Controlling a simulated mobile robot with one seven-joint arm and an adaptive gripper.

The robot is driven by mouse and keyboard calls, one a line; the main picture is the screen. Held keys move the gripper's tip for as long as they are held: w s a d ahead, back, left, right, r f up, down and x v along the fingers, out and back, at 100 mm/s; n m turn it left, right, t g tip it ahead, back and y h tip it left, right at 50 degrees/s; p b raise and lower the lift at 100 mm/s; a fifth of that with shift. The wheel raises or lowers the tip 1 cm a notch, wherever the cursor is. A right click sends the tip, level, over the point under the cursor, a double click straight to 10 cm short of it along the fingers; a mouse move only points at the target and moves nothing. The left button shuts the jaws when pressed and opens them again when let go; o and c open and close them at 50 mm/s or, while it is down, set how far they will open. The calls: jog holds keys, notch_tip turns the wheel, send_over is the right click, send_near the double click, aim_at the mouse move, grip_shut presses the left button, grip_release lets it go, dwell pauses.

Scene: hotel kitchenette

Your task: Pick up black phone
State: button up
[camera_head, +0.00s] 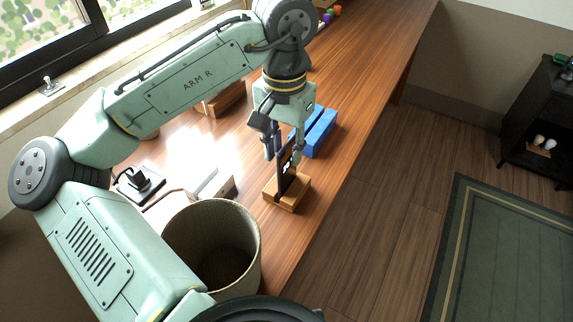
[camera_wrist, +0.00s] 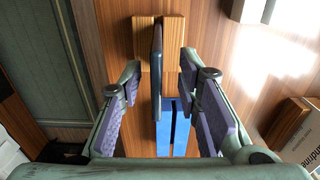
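The black phone (camera_head: 283,170) stands upright in a slotted wooden stand (camera_head: 290,197) near the counter's edge. In the wrist view the phone (camera_wrist: 157,60) shows edge-on as a thin dark strip, with the stand (camera_wrist: 174,38) beneath it. My gripper (camera_head: 284,148) is pointing down over the phone. In the wrist view my gripper (camera_wrist: 159,72) is open, one finger on each side of the phone. The fingers partly hide the phone in the head view.
A blue slotted block (camera_head: 321,134) lies just behind the stand. A woven bin (camera_head: 249,260) stands in front, left of it. A wooden block (camera_head: 226,98) and a dark device (camera_head: 137,184) are farther left.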

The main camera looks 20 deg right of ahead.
aim_at(287, 167)
jog(key=f, duration=0.2)
jog(key=f+p, duration=0.1)
jog(key=f, duration=0.2)
jog(key=shift+d+f, duration=0.2)
jog(key=shift+f, duration=0.1)
jog(key=shift+c, duration=0.2)
grip_shut()
